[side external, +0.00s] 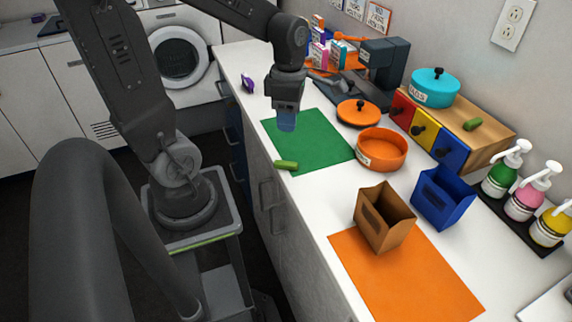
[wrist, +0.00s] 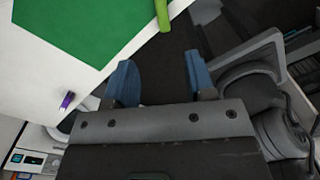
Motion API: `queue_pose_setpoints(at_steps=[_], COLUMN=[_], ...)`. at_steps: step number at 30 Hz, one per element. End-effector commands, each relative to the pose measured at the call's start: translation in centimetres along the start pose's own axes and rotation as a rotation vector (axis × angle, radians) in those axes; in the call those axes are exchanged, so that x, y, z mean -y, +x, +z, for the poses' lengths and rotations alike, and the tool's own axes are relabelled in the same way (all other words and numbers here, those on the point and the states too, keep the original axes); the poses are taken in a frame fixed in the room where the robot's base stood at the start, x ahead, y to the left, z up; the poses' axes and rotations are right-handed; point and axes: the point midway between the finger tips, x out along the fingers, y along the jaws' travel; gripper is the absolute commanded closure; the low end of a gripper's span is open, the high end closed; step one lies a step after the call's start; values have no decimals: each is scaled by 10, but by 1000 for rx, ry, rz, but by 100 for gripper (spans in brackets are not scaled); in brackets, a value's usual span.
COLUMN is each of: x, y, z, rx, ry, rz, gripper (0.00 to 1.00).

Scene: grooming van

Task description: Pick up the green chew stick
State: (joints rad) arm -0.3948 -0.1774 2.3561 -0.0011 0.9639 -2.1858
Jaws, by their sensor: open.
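A green chew stick (side external: 286,165) lies at the counter's front edge, on the near corner of the green mat (side external: 310,140). In the wrist view the stick (wrist: 162,14) shows at the top, partly cut off by the frame. My gripper (side external: 286,121) is above the green mat, behind the stick and apart from it. In the wrist view its blue fingers (wrist: 160,82) are spread with nothing between them. A second short green piece (side external: 473,124) lies on top of the wooden drawer unit.
An orange bowl (side external: 381,150) and orange lidded pan (side external: 358,112) stand right of the mat. A brown box (side external: 384,218) and blue bin (side external: 442,196) stand nearer. A purple item (side external: 247,84) lies by the front edge. Pump bottles (side external: 524,199) line the wall. The green mat is otherwise clear.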

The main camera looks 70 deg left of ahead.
Motion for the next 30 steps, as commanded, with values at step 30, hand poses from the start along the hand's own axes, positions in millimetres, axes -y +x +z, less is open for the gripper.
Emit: queue_pose_setpoints(at_steps=[30], x=[4], y=[130], z=[3], rx=[-2], ry=[3], rz=[-3], gripper=[50])
